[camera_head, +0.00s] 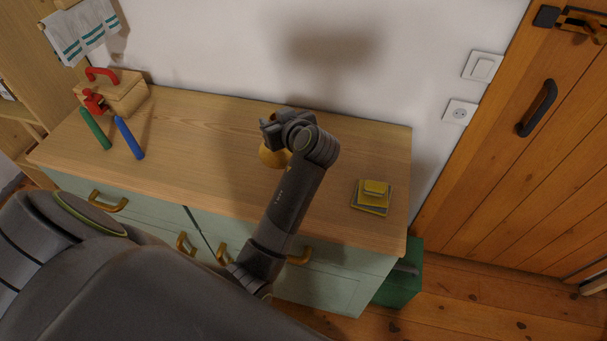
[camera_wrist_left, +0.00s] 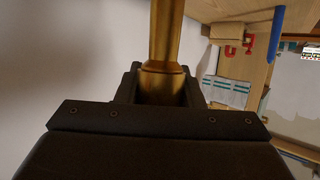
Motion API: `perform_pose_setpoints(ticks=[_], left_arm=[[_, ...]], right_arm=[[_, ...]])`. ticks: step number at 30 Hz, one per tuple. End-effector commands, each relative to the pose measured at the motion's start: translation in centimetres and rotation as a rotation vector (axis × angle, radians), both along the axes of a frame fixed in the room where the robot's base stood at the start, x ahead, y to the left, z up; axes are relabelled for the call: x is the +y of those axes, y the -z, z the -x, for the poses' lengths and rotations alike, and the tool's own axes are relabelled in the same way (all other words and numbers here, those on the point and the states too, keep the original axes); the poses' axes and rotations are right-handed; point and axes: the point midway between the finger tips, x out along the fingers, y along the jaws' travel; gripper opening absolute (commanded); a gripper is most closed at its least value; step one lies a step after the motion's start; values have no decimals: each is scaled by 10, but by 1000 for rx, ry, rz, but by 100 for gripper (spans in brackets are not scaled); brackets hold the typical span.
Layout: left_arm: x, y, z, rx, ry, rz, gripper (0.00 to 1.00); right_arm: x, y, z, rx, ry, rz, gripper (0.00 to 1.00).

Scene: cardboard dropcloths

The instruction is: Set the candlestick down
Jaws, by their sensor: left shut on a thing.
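The brass candlestick (camera_head: 272,157) shows in the head view only as a round golden part below my left gripper. The rest of it is hidden behind the gripper and wrist. In the left wrist view its golden shaft (camera_wrist_left: 166,38) runs up from between the jaws. My left gripper (camera_head: 270,128) is shut on the candlestick over the middle back of the wooden dresser top (camera_head: 205,127). It also shows in the left wrist view (camera_wrist_left: 160,85), jaws on either side of the shaft. I cannot tell whether the candlestick touches the top. My right gripper is not in view.
A wooden box (camera_head: 126,94) with a red handle, a red clamp (camera_head: 94,101), and green (camera_head: 95,128) and blue (camera_head: 130,138) handled things are at left. Yellow and grey pads (camera_head: 371,198) lie at right. The wall stands close behind. Bare wood lies between.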

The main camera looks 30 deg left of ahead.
Motion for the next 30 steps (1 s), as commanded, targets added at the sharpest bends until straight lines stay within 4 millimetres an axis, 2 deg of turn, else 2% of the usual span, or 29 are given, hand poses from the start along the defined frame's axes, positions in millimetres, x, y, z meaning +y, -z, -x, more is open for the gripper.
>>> perform_pose_setpoints(ticks=[3,6,21,30], left_arm=[[0,18,1,6,0,-2,0],[1,36,1,5,-1,-2,0],[0,90,0,2,0,-3,0],[0,95,0,-2,1,-1,0]], right_arm=[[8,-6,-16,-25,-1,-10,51],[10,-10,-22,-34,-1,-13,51],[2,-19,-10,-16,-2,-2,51],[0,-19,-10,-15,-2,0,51]])
